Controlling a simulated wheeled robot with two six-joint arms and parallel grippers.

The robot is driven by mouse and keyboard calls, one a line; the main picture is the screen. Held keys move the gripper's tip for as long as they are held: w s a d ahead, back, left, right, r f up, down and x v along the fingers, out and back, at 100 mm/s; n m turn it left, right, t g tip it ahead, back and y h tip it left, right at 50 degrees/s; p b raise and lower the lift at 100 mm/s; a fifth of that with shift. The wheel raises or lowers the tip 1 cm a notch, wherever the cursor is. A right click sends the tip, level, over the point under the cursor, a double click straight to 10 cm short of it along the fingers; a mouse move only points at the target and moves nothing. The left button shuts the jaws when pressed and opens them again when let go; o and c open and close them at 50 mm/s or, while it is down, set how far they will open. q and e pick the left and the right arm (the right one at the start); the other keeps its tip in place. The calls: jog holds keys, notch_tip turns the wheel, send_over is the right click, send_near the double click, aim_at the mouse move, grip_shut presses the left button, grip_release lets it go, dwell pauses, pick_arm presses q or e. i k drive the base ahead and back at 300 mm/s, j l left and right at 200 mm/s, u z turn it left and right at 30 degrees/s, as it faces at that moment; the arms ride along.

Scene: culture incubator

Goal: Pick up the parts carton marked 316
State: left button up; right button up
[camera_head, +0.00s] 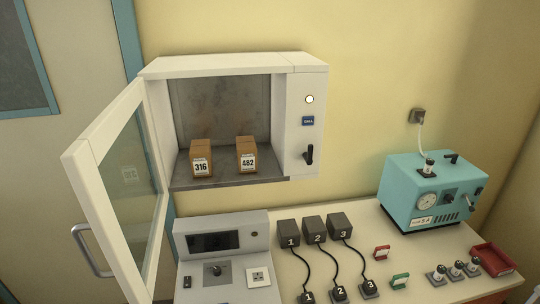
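The parts carton marked 316 (201,160) is a small brown box with a white label. It stands upright on the floor of the white wall incubator (220,66), on the left side. A similar carton marked 482 (246,156) stands to its right, with a gap between them. The incubator's glass door (132,185) is swung open to the left. Neither of my grippers shows in the head view.
Below the incubator, a grey control panel (222,241) stands on a bench (400,265). Several numbered black blocks with cables (314,230), a teal machine (431,190) and a red tray (494,260) occupy the bench. The open door's handle (91,250) sticks out at the left.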

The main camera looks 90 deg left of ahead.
aim_at(200, 153)
jog(key=i+u, duration=0.15)
jog(key=u, duration=0.2)
jog(key=i+l+u, duration=0.1)
jog(key=u, duration=0.2)
jog(key=i+l+u, duration=0.1)
jog(key=u, duration=1.6)
